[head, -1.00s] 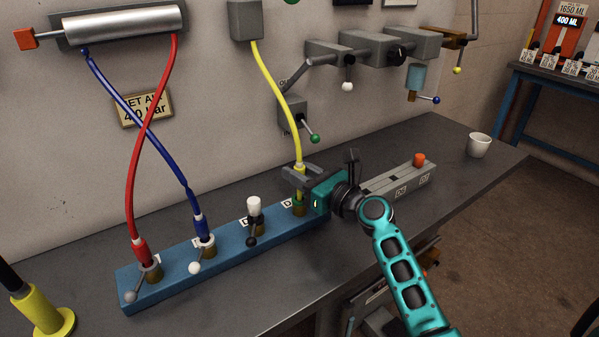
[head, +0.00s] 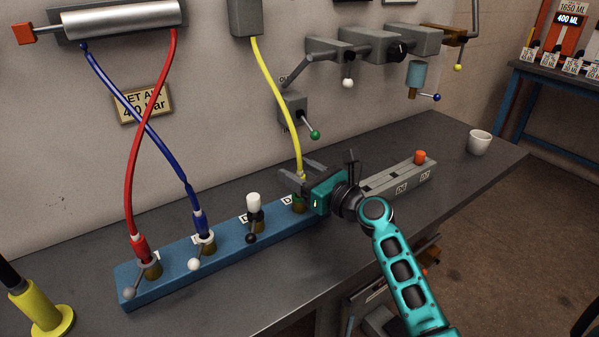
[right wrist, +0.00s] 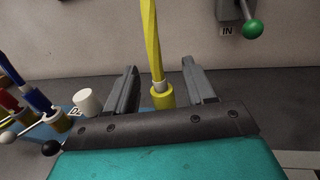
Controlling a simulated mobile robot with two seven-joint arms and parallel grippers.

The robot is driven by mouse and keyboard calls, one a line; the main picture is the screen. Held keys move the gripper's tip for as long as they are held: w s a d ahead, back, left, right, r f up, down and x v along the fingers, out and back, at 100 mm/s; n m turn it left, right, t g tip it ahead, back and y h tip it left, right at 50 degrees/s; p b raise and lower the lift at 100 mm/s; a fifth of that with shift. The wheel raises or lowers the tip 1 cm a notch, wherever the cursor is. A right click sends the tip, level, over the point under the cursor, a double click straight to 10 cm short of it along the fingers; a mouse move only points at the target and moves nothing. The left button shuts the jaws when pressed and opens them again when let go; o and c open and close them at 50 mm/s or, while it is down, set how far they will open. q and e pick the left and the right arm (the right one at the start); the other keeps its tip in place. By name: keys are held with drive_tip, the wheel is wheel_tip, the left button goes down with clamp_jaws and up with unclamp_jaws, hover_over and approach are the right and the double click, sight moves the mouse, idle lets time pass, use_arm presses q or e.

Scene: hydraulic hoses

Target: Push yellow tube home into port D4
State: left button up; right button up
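The yellow tube (head: 284,103) hangs from a grey wall box down to port D4 (head: 299,205), the brass port at the right end of the blue manifold block (head: 180,272). My right gripper (head: 302,172) is open around the tube's lower end. In the right wrist view the yellow tube (right wrist: 152,45) stands between the two spread fingers of the gripper (right wrist: 158,80), with gaps on both sides. Its white band and yellow end collar show there, but the gripper body hides what lies below. How deep the end sits cannot be told. My left gripper is not in view.
A red hose (head: 130,185) and a blue hose (head: 138,135) run to the block's left ports. A white cap (head: 254,201) with a black-knobbed lever stands beside port D4. A grey block with an orange knob (head: 420,157) and a white cup (head: 479,143) are at right.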

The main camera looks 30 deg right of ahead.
drive_tip(key=shift+o, duration=0.3)
drive_tip(key=shift+f, duration=0.3)
drive_tip(key=shift+s, duration=0.15)
drive_tip(key=shift+s+d, duration=0.1)
drive_tip(key=shift+s, duration=0.15)
drive_tip(key=v, duration=1.2)
drive_tip(key=shift+r, duration=0.3)
